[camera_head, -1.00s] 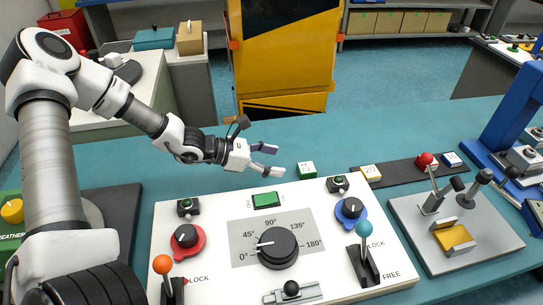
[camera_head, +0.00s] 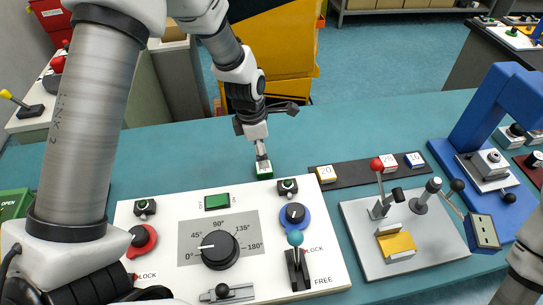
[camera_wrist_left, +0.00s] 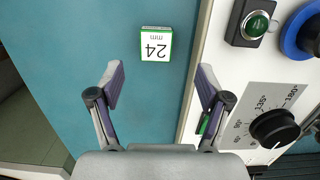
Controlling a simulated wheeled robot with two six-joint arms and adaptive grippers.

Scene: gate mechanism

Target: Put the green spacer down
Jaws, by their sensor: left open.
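The green spacer (camera_head: 265,172) is a small green block with a white top, lying on the teal table just behind the white control panel. In the left wrist view the green spacer (camera_wrist_left: 156,43) shows its white top marked "24 mm", upside down, with a green edge. My left gripper (camera_head: 262,155) points down at the spacer and partly covers it in the head view. In the left wrist view the open fingers of my left gripper (camera_wrist_left: 160,80) have nothing between them. The spacer shows beyond the fingertips, between their lines. My right gripper is out of view.
The white control panel (camera_head: 150,215) with dial, knobs and levers is close in front of the spacer. A dark strip (camera_head: 355,172) with several numbered blocks lies to the right. A grey lever plate (camera_head: 365,245) and a blue press (camera_head: 480,120) stand farther right. Table behind is clear.

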